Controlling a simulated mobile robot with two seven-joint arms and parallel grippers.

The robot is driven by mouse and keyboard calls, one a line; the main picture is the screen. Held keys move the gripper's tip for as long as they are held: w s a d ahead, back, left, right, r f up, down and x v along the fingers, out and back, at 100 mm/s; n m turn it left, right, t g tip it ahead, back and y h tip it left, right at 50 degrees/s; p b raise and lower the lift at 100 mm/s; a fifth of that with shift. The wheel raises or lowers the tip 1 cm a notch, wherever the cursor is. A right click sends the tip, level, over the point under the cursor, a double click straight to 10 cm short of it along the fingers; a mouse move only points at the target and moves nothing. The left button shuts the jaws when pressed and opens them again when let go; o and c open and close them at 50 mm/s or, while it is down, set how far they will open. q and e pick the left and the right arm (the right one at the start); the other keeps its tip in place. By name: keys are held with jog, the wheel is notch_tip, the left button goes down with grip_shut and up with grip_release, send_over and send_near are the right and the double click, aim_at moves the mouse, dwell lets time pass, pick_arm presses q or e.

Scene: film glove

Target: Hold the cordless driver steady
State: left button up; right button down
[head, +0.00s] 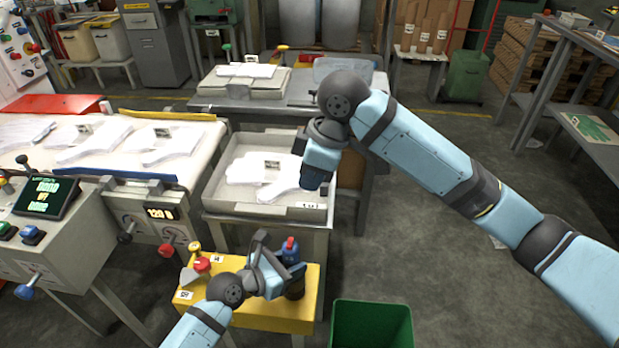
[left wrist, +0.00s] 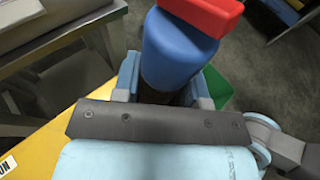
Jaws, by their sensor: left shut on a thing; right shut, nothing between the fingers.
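The cordless driver (head: 291,250), blue with a red top and a dark lower part, is upright at the right end of the yellow stand (head: 262,318). My left gripper (head: 289,271) is shut around it. In the left wrist view the driver's blue body (left wrist: 172,50) sits between the light blue fingers of the left gripper (left wrist: 168,88), its red end toward the top edge. Whether the driver's base touches the stand is hard to tell. My right gripper (head: 313,181) is shut and empty, pointing down beside the grey tray's right edge.
A grey tray (head: 216,206) with white gloves stands behind the yellow stand. Red and yellow knobbed tools (head: 200,262) are at the stand's left. A green bin (head: 371,325) stands to the right. A control console (head: 60,235) is at left. Floor is open at right.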

pick_arm(q)
jog(key=o, duration=1.2)
